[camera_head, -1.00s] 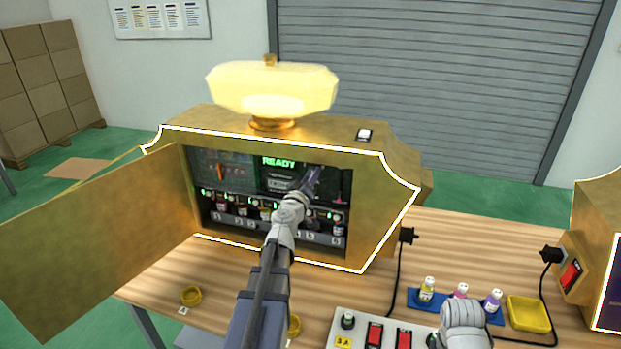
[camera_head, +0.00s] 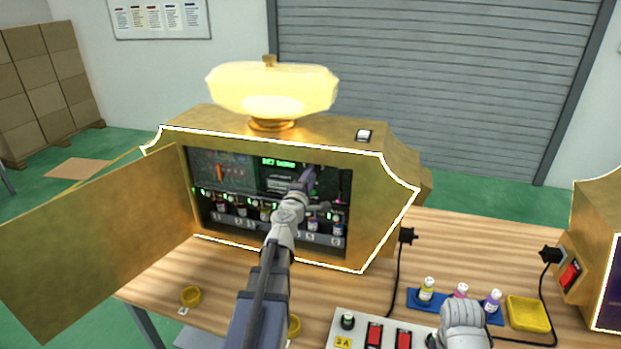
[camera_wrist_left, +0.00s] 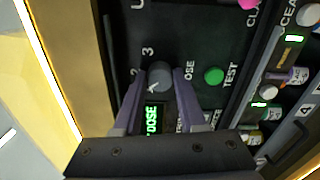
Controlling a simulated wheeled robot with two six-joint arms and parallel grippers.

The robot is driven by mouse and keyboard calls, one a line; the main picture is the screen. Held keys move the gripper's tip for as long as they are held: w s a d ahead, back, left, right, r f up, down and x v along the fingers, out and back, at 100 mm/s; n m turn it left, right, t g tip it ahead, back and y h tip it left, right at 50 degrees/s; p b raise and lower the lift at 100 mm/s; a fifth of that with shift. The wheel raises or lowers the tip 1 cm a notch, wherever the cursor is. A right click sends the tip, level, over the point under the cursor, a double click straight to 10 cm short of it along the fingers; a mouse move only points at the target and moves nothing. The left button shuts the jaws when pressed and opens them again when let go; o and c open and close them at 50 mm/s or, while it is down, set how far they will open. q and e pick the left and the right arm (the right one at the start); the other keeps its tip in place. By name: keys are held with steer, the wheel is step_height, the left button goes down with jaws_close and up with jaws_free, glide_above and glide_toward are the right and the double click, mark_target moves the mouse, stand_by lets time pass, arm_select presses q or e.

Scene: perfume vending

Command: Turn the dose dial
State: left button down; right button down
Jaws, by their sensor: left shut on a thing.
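The gold vending machine (camera_head: 385,215) stands on the table with its front door (camera_head: 95,245) swung open to the left. The grey dose dial (camera_wrist_left: 160,74) shows in the left wrist view on a dark panel, beside the numbers 2 and 3. A white mark shows on its lower-left part. My left gripper (camera_head: 306,180) reaches into the opening, and its two purple fingers (camera_wrist_left: 158,85) are shut on the dial's sides. In the head view the gripper hides the dial. A grey part of my right arm shows at the lower right; its fingers are not visible.
A green TEST button (camera_wrist_left: 213,76) sits close beside the dial. Small bottles stand in a row below the panel. On the table are a switch box (camera_head: 390,335), a blue tray (camera_head: 412,300) with bottles and a yellow dish (camera_head: 528,313).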

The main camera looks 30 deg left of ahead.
arm_select(q)
steer(key=shift+n, duration=2.2)
steer(key=shift+c, duration=2.3)
jaws_free()
steer(key=shift+s, duration=0.15)
steer(key=v, duration=0.7)
steer(key=shift+s, duration=0.3)
